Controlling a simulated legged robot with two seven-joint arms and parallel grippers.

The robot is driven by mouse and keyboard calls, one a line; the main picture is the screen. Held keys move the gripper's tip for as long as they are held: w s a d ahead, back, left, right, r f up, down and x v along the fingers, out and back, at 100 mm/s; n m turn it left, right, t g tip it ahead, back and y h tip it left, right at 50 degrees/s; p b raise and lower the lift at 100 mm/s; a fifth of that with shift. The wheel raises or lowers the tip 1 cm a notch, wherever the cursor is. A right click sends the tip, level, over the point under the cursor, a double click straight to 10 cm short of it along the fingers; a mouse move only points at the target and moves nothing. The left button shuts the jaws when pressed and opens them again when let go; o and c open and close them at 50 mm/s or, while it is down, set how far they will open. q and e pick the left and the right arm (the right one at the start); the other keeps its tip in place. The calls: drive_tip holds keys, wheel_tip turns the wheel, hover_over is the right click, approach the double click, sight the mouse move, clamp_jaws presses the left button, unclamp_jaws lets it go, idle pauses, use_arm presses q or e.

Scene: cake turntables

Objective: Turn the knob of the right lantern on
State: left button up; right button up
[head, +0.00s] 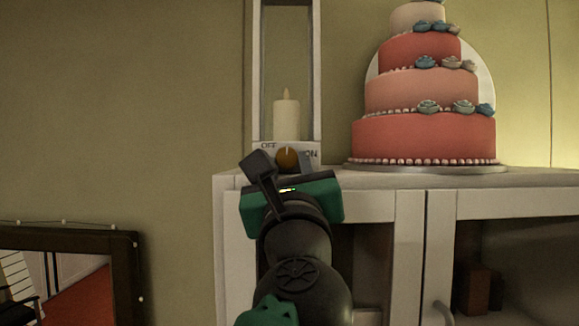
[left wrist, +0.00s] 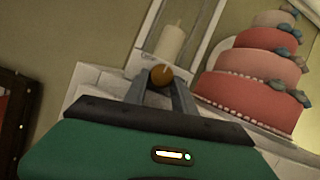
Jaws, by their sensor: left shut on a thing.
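A white lantern (head: 257,75) with a cream candle (head: 286,117) inside stands on the left end of a white cabinet. On its base is a round orange-brown knob (head: 287,158) between the labels OFF and ON. A light mark on the knob points about straight up. My left gripper (head: 288,164) is at the front of the knob, its fingers shut on it. The left wrist view shows the knob (left wrist: 161,75) between the two fingertips, with the candle (left wrist: 169,44) behind. My right gripper is not in view.
A tiered pink cake (head: 425,135) stands on the cabinet (head: 400,178) just right of the lantern. The cabinet has glass doors with a handle (head: 442,312). A dark framed mirror (head: 125,270) is at the lower left. The wall left of the lantern is bare.

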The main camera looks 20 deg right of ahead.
use_arm(q)
drive_tip(key=shift+a, duration=0.15)
clamp_jaws()
drive_tip(key=shift+m, duration=0.3)
drive_tip(key=shift+r+m+h, duration=0.1)
drive_tip(key=shift+m+h, duration=0.5)
drive_tip(key=shift+m, duration=0.2)
drive_tip(key=m+h, duration=0.1)
drive_tip(key=m+g+p, duration=0.1)
drive_tip(key=m, duration=0.1)
drive_tip(key=shift+a+r+h, duration=0.1)
drive_tip(key=shift+a+h, duration=0.1)
drive_tip(key=shift+h, duration=0.2)
drive_tip(key=shift+m, duration=0.6)
